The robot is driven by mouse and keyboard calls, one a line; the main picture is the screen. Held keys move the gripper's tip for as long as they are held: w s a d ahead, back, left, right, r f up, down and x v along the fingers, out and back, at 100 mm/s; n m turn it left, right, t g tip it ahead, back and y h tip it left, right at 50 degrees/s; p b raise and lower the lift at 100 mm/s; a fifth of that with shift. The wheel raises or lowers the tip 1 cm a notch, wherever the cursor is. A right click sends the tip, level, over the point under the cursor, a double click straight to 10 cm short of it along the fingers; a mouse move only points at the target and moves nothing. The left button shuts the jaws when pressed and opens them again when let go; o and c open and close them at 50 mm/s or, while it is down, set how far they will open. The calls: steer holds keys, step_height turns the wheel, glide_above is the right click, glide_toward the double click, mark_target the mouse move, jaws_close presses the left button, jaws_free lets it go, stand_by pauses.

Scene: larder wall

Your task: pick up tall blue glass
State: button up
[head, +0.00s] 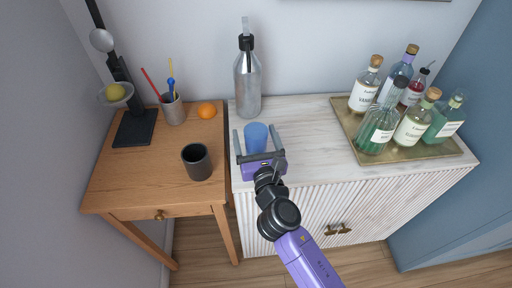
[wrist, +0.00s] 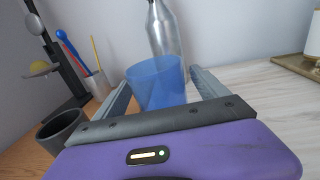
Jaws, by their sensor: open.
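The tall blue glass (head: 256,136) stands upright on the left part of the white cabinet top. It also shows in the wrist view (wrist: 157,82), with its lower part hidden behind my gripper's crossbar. My gripper (head: 258,136) is open, with one finger on each side of the glass.
A silver bottle (head: 247,82) stands behind the glass. A dark cup (head: 197,162) stands to the left on the wooden table (head: 125,180). A brass tray (head: 440,152) with several bottles is at the right. The cabinet top (head: 308,140) between is clear.

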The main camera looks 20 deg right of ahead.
steer(key=shift+x, duration=0.8)
steer(key=shift+c, duration=0.2)
jaws_close()
steer(key=shift+r, duration=0.1)
step_height(320, 180, up, 20)
steer(key=p, duration=0.7)
